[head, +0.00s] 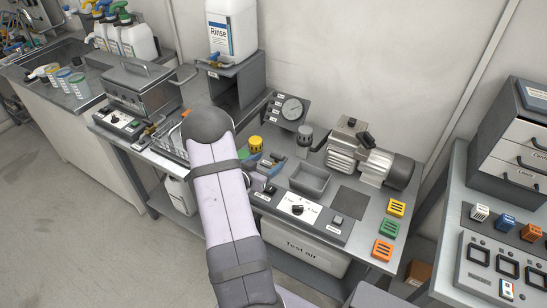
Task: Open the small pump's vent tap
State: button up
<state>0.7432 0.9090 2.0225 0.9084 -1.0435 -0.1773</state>
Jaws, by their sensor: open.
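A small pump (370,165) with ribbed silver cylinders and a dark motor end stands at the back right of the grey bench. A black knob-like part (366,140) sits on top of it; I cannot tell if this is the vent tap. Small fittings with a blue lever (277,166) stand left of a grey tray, close to a yellow-capped part (256,143). My gripper (268,188) shows only partly beside my arm, low near the bench's front panel and left of the tray. It is open, with nothing seen between its fingers. My arm hides the bench behind it.
A grey tray (310,178) and a dark square pad (348,202) lie before the pump. A gauge panel (287,110) stands behind. Yellow, green and orange blocks (389,229) line the right edge. A Rinse canister (231,30) stands on a raised shelf (238,80).

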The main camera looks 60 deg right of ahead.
aim_at(276, 156)
jog(key=shift+p+x, duration=0.4)
jog(key=shift+x, duration=2.15)
jog(key=c, duration=1.1)
